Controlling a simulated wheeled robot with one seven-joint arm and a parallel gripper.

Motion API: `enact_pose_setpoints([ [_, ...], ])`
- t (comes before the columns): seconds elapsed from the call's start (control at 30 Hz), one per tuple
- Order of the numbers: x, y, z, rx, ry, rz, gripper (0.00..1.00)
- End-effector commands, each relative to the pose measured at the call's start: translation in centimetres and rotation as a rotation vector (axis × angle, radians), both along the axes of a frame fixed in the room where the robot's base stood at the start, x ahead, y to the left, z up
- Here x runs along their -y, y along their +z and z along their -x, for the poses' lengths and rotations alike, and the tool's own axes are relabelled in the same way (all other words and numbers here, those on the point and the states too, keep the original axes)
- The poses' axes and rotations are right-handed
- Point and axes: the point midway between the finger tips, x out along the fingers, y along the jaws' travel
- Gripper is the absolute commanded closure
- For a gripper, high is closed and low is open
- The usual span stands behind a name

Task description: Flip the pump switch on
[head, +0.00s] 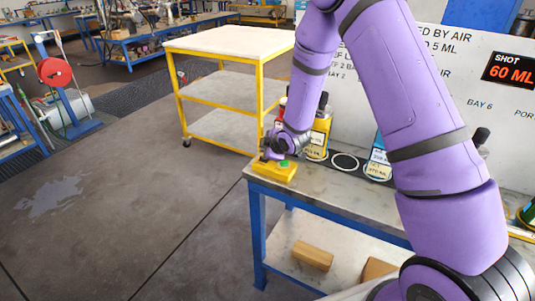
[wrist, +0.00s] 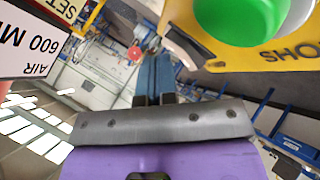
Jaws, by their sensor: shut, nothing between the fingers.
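The likely pump switch is a small yellow box (head: 275,172) with a green button (head: 284,163), at the near left corner of the bench. In the wrist view the yellow face (wrist: 283,55) fills the upper right, with the green button (wrist: 240,18) large and close and a pale round part beside it. My gripper (head: 268,156) is down at the box, just left of the green button. The wrist view shows its fingers (wrist: 153,92) together and empty. Whether they touch the box cannot be told.
Behind the box stand a yellow-labelled vessel (head: 318,135) and a blue-labelled vessel (head: 378,160), with an empty ring (head: 345,162) between them. A white sign board (head: 460,75) backs the bench (head: 325,182). A yellow cart (head: 228,42) stands behind. The floor at left is open.

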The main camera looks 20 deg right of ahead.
Motion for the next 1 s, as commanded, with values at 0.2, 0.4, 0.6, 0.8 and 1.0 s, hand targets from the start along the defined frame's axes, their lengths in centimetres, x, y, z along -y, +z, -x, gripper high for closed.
enact_pose_setpoints([
  [0.2,0.0,0.3,0.0,0.0,0.0,0.0,1.0],
  [0.4,-0.1,1.1,0.1,0.001,0.0,-0.001,1.0],
  [0.6,-0.2,1.5,0.2,0.0,0.001,0.001,1.0],
  [0.8,-0.1,1.5,0.2,0.0,0.0,0.0,1.0],
  [1.0,-0.3,2.7,0.3,0.001,0.001,0.0,1.0],
])
